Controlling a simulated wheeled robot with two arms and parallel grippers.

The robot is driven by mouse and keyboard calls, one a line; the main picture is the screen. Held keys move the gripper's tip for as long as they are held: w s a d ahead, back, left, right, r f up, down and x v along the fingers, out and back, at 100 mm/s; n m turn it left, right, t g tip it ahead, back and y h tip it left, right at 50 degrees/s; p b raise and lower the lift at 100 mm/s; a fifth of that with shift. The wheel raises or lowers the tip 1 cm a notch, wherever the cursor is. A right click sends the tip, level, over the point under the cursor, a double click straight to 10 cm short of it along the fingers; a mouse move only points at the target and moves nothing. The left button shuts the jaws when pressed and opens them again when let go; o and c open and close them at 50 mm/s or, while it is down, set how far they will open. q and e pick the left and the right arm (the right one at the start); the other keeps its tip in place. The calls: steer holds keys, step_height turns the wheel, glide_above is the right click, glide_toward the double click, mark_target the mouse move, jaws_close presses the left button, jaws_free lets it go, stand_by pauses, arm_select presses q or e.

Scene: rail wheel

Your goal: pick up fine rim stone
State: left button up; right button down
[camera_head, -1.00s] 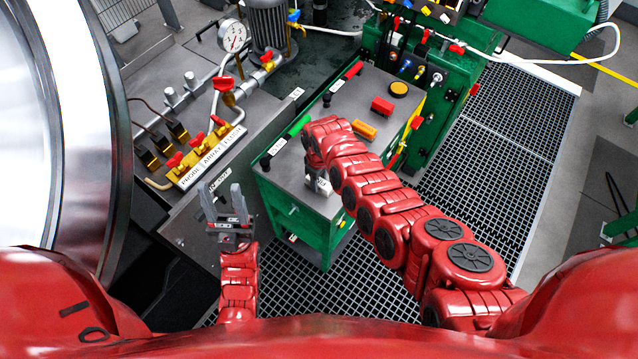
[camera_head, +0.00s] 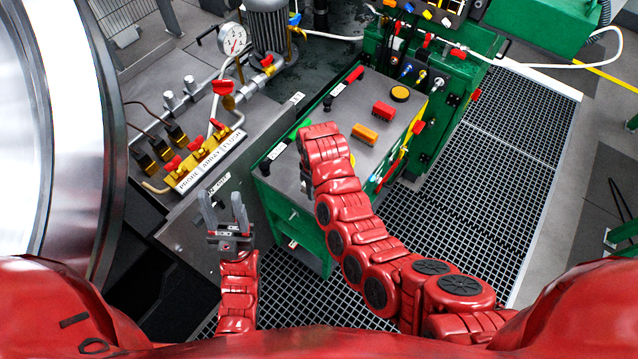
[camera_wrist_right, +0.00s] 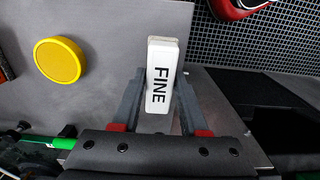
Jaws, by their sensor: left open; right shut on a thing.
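The fine rim stone (camera_wrist_right: 161,75) is a white block marked FINE in the right wrist view. It sits between the two fingers of my right gripper (camera_wrist_right: 160,95), which is shut on it. Whether the stone touches the grey surface below cannot be told. In the head view, my right arm (camera_head: 335,190) reaches over the green cabinet and hides its gripper and the stone. My left gripper (camera_head: 222,208) is open and empty, with its fingers pointing up in the picture, left of the cabinet.
The grey top of the green cabinet (camera_head: 350,105) carries a red block (camera_head: 383,110), an orange block (camera_head: 364,134) and a yellow disc (camera_head: 400,93). A valve manifold (camera_head: 205,160) stands at the left. A large shiny wheel (camera_head: 85,130) fills the left edge. Grating (camera_head: 500,150) covers the right floor.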

steer(key=s+a+r, duration=0.1)
steer(key=s+a, duration=0.3)
steer(key=s, duration=0.8)
steer(key=shift+a, duration=0.35)
steer(key=shift+r, duration=0.1)
